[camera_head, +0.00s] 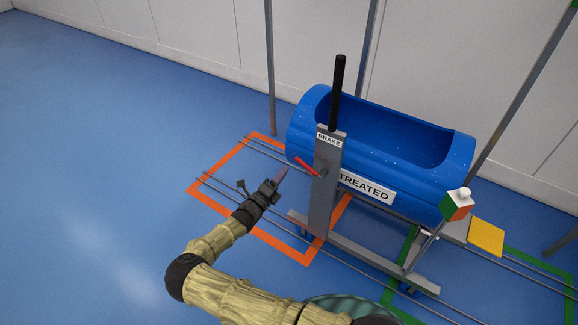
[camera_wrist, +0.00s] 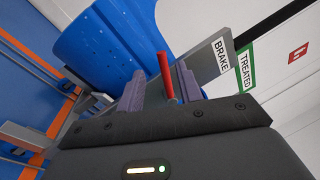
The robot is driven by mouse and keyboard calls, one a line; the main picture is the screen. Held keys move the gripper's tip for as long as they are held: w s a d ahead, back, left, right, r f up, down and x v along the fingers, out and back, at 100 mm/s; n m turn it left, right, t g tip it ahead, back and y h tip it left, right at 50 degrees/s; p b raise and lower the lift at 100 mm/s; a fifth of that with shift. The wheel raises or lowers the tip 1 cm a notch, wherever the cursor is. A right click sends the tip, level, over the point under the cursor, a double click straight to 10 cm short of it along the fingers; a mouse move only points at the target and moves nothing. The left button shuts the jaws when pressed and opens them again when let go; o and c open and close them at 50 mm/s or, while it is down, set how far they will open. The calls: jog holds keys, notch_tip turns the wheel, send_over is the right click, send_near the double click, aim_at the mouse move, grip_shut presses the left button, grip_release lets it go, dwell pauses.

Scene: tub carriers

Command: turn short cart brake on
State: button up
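The cart carries a blue tub (camera_head: 300,133) with a TREATED label, standing on rails. A grey post (camera_head: 322,205) labelled BRAKE (camera_head: 328,139) rises at its near side, with a black upright bar (camera_head: 337,92) on top. A red brake lever (camera_head: 306,166) sticks out from the post, up and to the left. My gripper (camera_head: 281,176) is just left of and below the lever. In the wrist view, my gripper (camera_wrist: 160,75) is open, and the red lever (camera_wrist: 165,74) appears between its two fingers, with gaps on both sides. Whether it lies at fingertip depth is unclear.
An orange floor outline (camera_head: 216,164) surrounds the cart's left end; a green outline (camera_head: 410,242) lies to the right. A white, green and orange box (camera_head: 457,205) and a yellow plate (camera_head: 486,236) are at the right. Blue floor at left is clear.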

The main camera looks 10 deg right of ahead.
jog(key=v, duration=1)
jog(key=shift+s+a, duration=0.2)
jog(key=shift+a, duration=0.05)
